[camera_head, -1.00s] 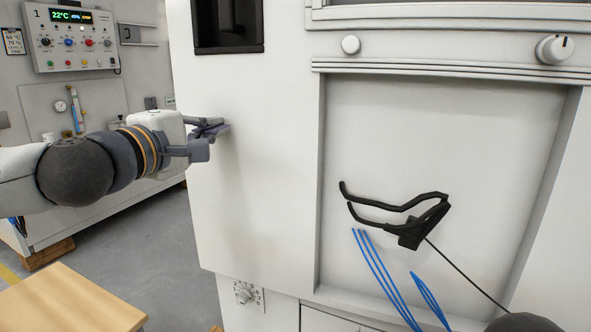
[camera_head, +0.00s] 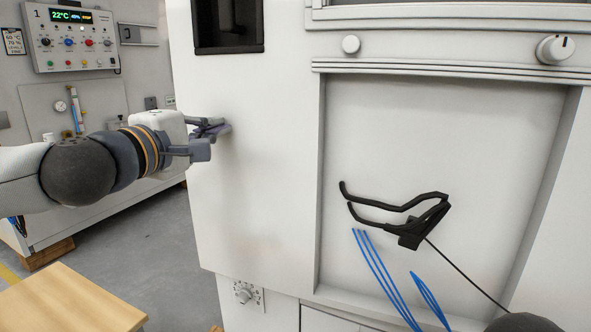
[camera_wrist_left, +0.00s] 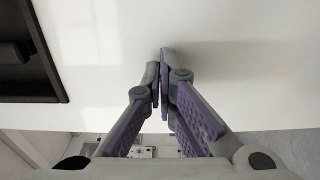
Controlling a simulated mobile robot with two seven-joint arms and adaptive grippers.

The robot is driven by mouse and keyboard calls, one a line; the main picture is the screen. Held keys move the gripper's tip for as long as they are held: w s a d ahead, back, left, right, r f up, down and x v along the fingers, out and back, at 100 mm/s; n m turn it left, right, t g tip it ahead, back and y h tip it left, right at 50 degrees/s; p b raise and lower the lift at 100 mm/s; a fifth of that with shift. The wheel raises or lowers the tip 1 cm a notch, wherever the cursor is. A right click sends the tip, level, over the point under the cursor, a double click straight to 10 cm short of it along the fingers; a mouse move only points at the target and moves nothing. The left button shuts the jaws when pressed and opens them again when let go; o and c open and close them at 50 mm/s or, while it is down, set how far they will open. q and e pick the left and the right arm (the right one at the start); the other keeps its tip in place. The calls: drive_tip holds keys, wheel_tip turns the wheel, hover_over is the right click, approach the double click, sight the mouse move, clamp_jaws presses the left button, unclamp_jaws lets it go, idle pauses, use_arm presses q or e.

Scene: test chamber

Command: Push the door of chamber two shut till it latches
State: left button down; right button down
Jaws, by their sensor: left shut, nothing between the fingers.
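A white panel (camera_head: 255,185) with a dark window (camera_head: 228,25) fills the middle of the head view; it looks like the chamber door. Its number and any latch do not show. My left gripper (camera_head: 222,129) is at the panel's left part, fingers together and empty, with the tips at or very near its face. In the left wrist view, the closed fingertips (camera_wrist_left: 164,56) meet over the white panel (camera_wrist_left: 235,60); firm contact cannot be told. The dark window (camera_wrist_left: 28,55) is at upper left there. My right gripper is not in view.
A recessed bay (camera_head: 450,130) at right holds a black bent frame (camera_head: 408,226) with a cable and blue lines (camera_head: 378,270). Unit 1's control panel (camera_head: 75,40) stands at back left. A wooden top (camera_head: 70,305) is at lower left, with grey floor (camera_head: 150,250) beyond.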

use_arm(q)
drive_tip(key=shift+w, duration=0.1)
idle(0.3)
